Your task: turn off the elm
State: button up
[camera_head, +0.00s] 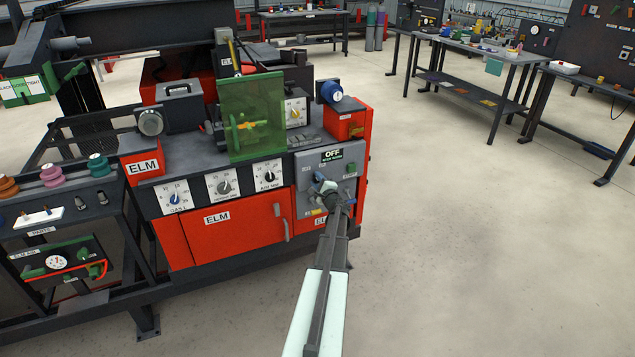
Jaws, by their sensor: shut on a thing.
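The ELM (250,232) is a red and grey welding machine at centre left, with ELM labels on its front. Its grey control panel (305,165) is at the right end of the front, under a dark sign (332,153) reading OFF. A small green control (351,168) shows at the panel's right. My gripper (324,189) is at the middle of this panel, shut on a small control there. The gripper hides most of that control, so its shape and position cannot be told. My arm reaches up to it from the bottom.
White dials, including one (222,187), line the front left of the panel. A green see-through screen (251,115) stands above them. A dark rack (60,215) is at left. The floor (480,250) to the right is clear, with workbenches (470,48) behind.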

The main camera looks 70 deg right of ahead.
jog(key=shift+n, duration=0.8)
jog(key=o, duration=1)
jog(key=shift+o, duration=0.2)
jog(key=v, duration=1.4)
